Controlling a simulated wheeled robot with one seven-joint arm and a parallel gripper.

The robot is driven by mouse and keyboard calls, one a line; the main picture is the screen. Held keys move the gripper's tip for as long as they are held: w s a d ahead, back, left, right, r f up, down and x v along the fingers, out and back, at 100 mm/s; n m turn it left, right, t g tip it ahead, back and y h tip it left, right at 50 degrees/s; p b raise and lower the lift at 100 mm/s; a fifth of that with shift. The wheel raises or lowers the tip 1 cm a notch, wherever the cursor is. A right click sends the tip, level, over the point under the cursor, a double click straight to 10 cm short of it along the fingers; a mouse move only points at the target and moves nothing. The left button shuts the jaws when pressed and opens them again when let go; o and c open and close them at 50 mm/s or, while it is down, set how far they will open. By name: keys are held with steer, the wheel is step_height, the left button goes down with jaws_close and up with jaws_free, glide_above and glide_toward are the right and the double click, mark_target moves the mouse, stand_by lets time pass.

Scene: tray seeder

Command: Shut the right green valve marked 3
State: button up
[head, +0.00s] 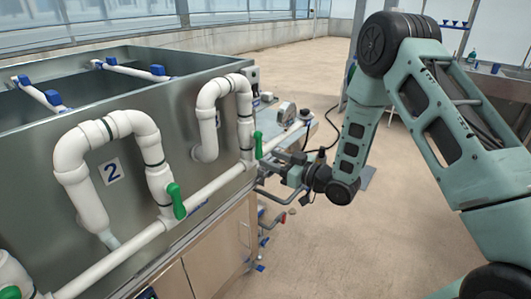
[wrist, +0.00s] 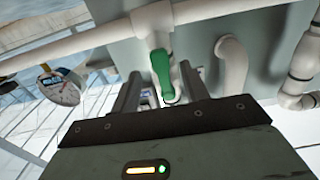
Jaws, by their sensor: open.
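The right green valve (head: 258,146) sits on the white horizontal pipe at the tank's right end, its handle roughly upright. A marking 3 is not clearly readable. My gripper (head: 272,172) is open just right of and below this valve. In the wrist view the green handle (wrist: 162,72) shows between the two fingers of my gripper (wrist: 160,78), apart from both as far as I can see. How deep it lies between them I cannot tell. Another green valve (head: 177,200) stands further left, near the label 2 (head: 111,171).
The white pipe (head: 215,186) runs along the metal tank (head: 185,118). White bent pipes (head: 107,125) rise above it. A round gauge (wrist: 62,87) hangs left of my gripper in the wrist view.

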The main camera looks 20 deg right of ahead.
mark_target(261, 155)
steer(key=shift+x, duration=1.55)
jaws_close()
